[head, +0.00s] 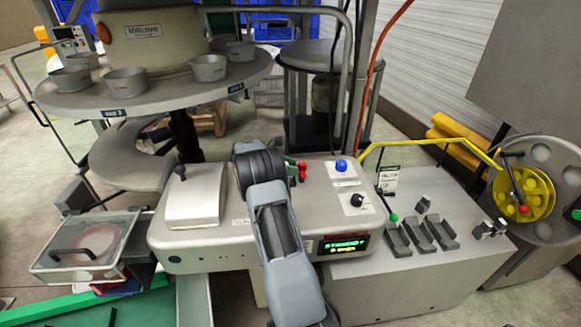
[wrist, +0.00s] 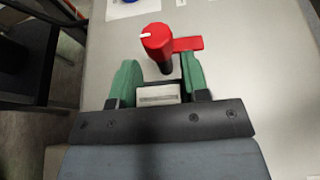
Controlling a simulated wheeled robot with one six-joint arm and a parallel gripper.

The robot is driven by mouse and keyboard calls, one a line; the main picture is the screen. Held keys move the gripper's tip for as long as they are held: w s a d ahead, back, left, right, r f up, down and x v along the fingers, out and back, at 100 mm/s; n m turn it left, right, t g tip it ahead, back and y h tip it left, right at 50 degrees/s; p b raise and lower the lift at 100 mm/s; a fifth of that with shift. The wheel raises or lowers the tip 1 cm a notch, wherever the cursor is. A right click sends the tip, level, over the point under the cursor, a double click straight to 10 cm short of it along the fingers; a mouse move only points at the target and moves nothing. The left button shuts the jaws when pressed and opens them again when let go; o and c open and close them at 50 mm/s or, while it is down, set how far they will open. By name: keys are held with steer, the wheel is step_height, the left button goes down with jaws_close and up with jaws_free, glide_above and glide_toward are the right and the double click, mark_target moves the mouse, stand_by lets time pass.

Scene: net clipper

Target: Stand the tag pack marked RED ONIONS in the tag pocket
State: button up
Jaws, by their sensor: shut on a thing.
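My gripper (wrist: 160,75) has green fingers that sit on either side of a small pale block with a dark upper edge (wrist: 158,96). The fingers are shut on this block; it looks like a tag pack, but no lettering on it can be read. In the head view my gripper (head: 292,168) is over the grey machine top, and my arm hides the block. Small dark and grey blocks (head: 423,206) are on the right-hand cabinet, near several grey slotted holders (head: 419,234). I cannot tell which part is the tag pocket or read any pack marking.
A red knob (wrist: 157,42) on a dark stem stands just beyond my fingers, beside a red flat piece (wrist: 188,43). A blue button (head: 341,166), a black dial (head: 357,200) and a lit display (head: 344,245) are on the machine. A yellow bar (head: 430,143) crosses behind the right cabinet.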

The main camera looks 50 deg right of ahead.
steer(key=shift+f, duration=0.15)
steer(key=o, duration=0.9)
steer(key=shift+o, duration=0.2)
